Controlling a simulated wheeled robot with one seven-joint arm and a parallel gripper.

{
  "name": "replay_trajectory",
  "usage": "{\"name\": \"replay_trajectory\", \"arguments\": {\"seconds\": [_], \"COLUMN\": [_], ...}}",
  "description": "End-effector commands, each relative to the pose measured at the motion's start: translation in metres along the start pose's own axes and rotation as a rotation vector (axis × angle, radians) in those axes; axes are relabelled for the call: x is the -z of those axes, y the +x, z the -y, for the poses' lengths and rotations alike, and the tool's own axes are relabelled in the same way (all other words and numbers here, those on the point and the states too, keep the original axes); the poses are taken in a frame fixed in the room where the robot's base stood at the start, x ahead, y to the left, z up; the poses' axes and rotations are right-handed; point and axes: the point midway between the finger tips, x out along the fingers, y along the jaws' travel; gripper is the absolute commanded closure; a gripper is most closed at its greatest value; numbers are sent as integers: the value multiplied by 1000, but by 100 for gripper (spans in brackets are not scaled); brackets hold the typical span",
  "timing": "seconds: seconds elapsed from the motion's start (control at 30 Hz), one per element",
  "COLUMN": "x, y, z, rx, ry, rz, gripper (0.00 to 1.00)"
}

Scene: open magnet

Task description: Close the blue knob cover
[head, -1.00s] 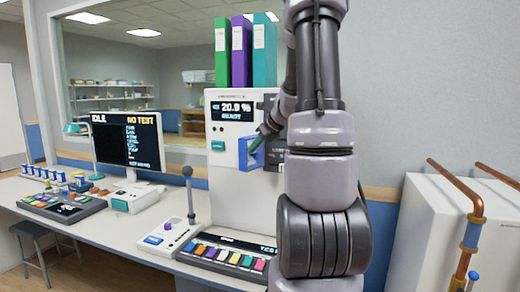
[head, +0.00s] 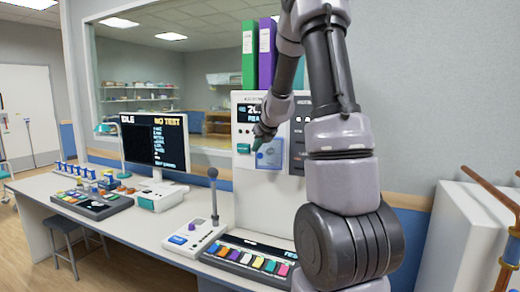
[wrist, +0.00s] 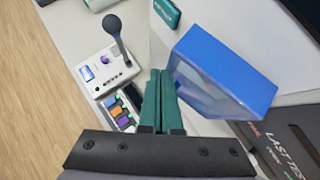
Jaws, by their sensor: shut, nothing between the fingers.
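The blue knob cover (head: 270,154), a box with a blue frame and see-through faces, is on the front of the white cabinet (head: 262,205). In the head view its clear face is turned largely toward me; I cannot tell if it sits fully flush. In the wrist view the cover (wrist: 232,68) shows its solid blue side and clear walls. My gripper (head: 259,139) has green fingers, shut and empty, at the cover's upper left. In the wrist view the fingertips (wrist: 160,73) are just left of the cover, close or touching. The knob is not clearly visible.
A teal label block (wrist: 167,12) is left of the cover. A desk below holds a joystick box (head: 197,236), a colored-key panel (head: 247,260) and a monitor (head: 153,143). Binders (head: 258,55) stand on the cabinet. A white unit with copper pipes (head: 460,235) is at right.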

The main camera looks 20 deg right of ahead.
Motion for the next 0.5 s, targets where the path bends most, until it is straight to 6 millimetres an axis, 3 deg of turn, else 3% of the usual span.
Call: {"name": "replay_trajectory", "arguments": {"seconds": [0.5], "x": [-20], "y": [20], "z": [5], "rx": [-1], "ry": [0], "rz": [0], "gripper": [100]}}
